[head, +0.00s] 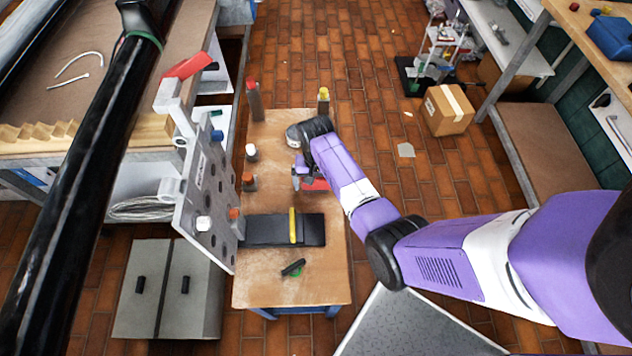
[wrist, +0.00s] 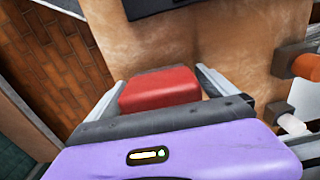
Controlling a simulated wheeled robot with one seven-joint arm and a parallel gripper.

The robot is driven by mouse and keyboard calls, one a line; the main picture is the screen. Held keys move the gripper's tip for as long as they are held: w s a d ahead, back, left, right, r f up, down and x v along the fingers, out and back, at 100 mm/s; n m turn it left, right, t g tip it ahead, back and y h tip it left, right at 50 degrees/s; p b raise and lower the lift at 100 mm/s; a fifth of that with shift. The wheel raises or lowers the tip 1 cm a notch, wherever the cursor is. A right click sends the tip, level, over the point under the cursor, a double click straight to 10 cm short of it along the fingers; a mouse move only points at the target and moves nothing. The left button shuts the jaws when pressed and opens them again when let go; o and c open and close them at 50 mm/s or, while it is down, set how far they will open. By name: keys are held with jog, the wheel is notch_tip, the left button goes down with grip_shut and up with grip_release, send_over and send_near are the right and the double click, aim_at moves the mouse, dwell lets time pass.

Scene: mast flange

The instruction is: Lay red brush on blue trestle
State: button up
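The red brush (wrist: 160,90) shows in the wrist view as a red block with a dark far edge, between my gripper's two fingers (wrist: 160,80). The fingers stand wide apart, with a narrow gap at the brush's right side. In the head view the brush (head: 317,185) is partly hidden under my arm, at the right edge of a wooden-topped table; my gripper (head: 300,178) is beside it. The table top (head: 285,275) stands on a blue frame (head: 320,311), the only blue trestle-like thing I see. Contact between brush and top is hidden.
A grey flange plate (head: 205,190) overhangs the left edge.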

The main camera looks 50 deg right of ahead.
jog(key=shift+r, duration=0.1)
notch_tip(320, 180, up, 8)
jog(key=shift+a+b, duration=0.1)
jog(key=shift+b, duration=0.25)
dwell(0.3)
